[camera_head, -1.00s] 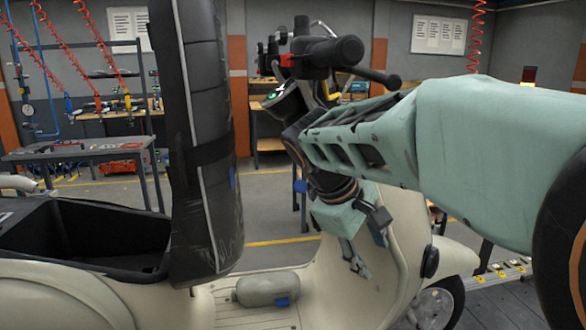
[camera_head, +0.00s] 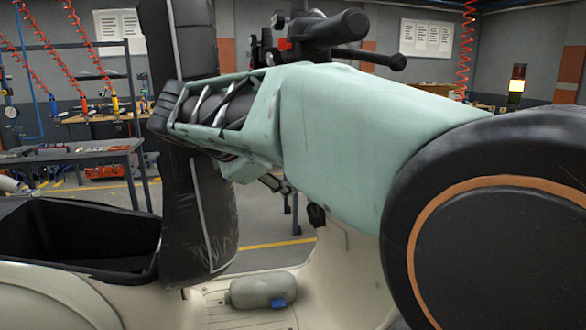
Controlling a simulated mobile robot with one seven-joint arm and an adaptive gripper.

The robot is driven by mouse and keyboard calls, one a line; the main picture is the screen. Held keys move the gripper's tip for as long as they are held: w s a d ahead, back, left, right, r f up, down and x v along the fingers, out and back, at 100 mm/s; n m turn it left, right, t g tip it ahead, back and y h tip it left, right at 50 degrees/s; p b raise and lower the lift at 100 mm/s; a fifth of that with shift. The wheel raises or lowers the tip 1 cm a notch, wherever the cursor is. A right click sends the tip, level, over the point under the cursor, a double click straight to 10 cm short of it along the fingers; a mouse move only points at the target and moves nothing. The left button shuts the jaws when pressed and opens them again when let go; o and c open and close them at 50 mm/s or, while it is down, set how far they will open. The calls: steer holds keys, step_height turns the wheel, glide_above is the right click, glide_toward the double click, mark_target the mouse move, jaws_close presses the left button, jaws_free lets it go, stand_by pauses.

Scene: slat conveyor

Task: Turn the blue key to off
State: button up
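The blue key does not show; my arm covers much of the cream scooter's inner front panel (camera_head: 345,265). A small dark part (camera_head: 316,215) sits on that panel, just below my arm; I cannot tell what it is. My pale green arm reaches across the middle of the view, its far end in front of the scooter's black seat. Small metal parts (camera_head: 275,183) peek out under the arm and may belong to my gripper. The rest of the gripper is hidden, so I cannot see its fingers or anything between them.
The raised black seat (camera_head: 200,215) stands left of centre, beside an open black storage bin (camera_head: 75,240). A grey bottle with a blue part (camera_head: 258,291) lies on the footboard. The handlebar (camera_head: 325,35) rises behind my arm. A workbench (camera_head: 85,155) stands back left.

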steer(key=shift+x, duration=2.25)
steer(key=c, duration=1.1)
steer(key=shift+o, duration=0.2)
steer(key=shift+r, duration=0.1)
steer(key=shift+p, duration=0.65)
steer(key=n+g+p, duration=0.1)
steer(key=g+p, duration=0.1)
steer(key=p, duration=0.6)
steer(key=shift+r+p, duration=0.1)
steer(key=shift+p, duration=0.55)
